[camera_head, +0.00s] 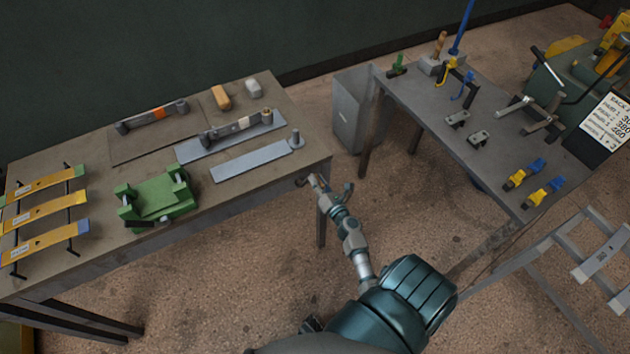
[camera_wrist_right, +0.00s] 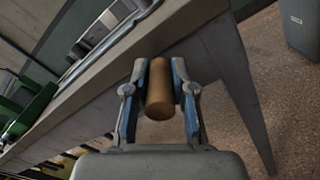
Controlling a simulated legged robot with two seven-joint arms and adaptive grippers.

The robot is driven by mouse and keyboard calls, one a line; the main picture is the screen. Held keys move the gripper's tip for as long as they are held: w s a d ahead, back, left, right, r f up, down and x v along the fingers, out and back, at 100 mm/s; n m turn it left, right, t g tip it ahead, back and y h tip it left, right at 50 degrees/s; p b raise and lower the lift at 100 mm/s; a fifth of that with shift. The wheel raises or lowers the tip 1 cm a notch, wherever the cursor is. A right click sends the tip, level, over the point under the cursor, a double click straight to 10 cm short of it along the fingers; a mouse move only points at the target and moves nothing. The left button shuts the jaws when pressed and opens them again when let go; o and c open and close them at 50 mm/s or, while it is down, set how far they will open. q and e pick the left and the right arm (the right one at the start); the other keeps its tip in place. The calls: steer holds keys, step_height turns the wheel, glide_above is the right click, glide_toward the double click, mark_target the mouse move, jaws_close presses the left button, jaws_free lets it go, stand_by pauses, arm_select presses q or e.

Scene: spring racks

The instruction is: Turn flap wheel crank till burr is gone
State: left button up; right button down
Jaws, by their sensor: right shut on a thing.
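My right gripper (camera_head: 322,184) is at the front right corner of the left table, its arm coming up from the bottom. In the wrist view the right gripper (camera_wrist_right: 160,98) is shut on a tan wooden cylindrical handle (camera_wrist_right: 160,92), with one blue-padded finger on each side. The handle's far end meets or overlaps the table edge in that view. I cannot tell what it is fixed to. I cannot make out the flap wheel or a burr. My left gripper is not in view.
The left table (camera_head: 225,100) carries a green fixture (camera_head: 158,197), grey bars (camera_head: 250,162) and yellow springs (camera_head: 45,212). The right table (camera_head: 490,160) holds clamps and small blocks. A grey bin (camera_head: 355,105) stands between them. A grey rack (camera_head: 570,260) is at the lower right.

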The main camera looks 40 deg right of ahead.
steer(key=shift+d+f+m, duration=0.1)
steer(key=shift+f+m, duration=0.15)
steer(key=shift+m, duration=0.15)
